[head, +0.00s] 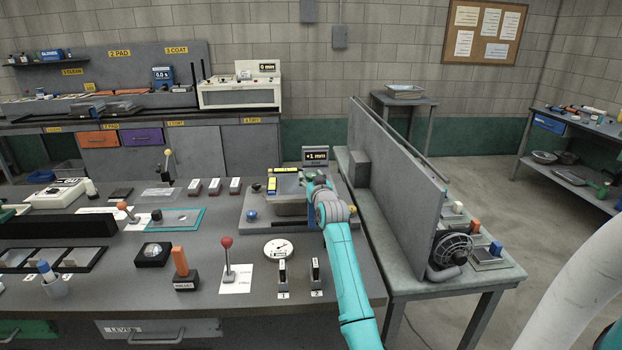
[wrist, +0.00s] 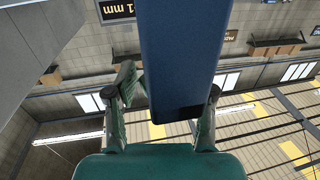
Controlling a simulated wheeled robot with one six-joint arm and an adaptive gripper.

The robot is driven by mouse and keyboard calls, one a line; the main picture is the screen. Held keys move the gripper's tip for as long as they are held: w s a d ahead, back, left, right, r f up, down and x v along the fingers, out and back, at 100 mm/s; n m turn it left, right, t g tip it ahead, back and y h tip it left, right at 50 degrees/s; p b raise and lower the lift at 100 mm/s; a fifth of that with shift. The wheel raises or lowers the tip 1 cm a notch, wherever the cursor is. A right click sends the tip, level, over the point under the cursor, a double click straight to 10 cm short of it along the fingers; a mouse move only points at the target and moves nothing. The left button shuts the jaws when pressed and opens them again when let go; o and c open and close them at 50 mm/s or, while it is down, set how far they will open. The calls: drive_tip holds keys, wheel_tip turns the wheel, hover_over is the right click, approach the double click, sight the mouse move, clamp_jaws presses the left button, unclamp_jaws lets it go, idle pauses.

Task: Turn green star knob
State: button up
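My gripper (head: 312,180) is at the right end of the grey machine (head: 290,226) on the bench, just below the small display (head: 315,155) that reads +1 mm. In the wrist view my gripper (wrist: 164,100) has its two fingers apart. A large dark blue block (wrist: 182,50) shows between and beyond them; I cannot tell whether they touch it. I cannot make out a green star knob in either view; my arm and gripper cover part of the machine. A small blue knob (head: 251,215) sits at the machine's front left.
A tall grey panel (head: 400,180) stands just right of my arm on a side table. A red-ball lever (head: 227,244), a round dial (head: 278,249) and two small switches (head: 282,273) stand in front of the machine. A yellow-and-black striped piece (head: 272,185) is at its back left.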

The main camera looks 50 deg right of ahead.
drive_tip(key=c, duration=0.7)
drive_tip(key=shift+c, duration=0.2)
drive_tip(key=shift+m+g+h, duration=0.7)
drive_tip(key=shift+g+h, duration=0.1)
drive_tip(key=shift+w+a+m+g+h, duration=0.1)
drive_tip(key=shift+w+m+g+h, duration=0.05)
drive_tip(key=shift+m+g+h, duration=1.6)
drive_tip(key=shift+r+m+g+h, duration=0.1)
drive_tip(key=shift+m+g+h, duration=0.25)
drive_tip(key=shift+m+g, duration=1.15)
drive_tip(key=shift+m+g+h, duration=0.3)
drive_tip(key=shift+m+g, duration=0.35)
drive_tip(key=shift+g, duration=1.6)
drive_tip(key=o, duration=1.2)
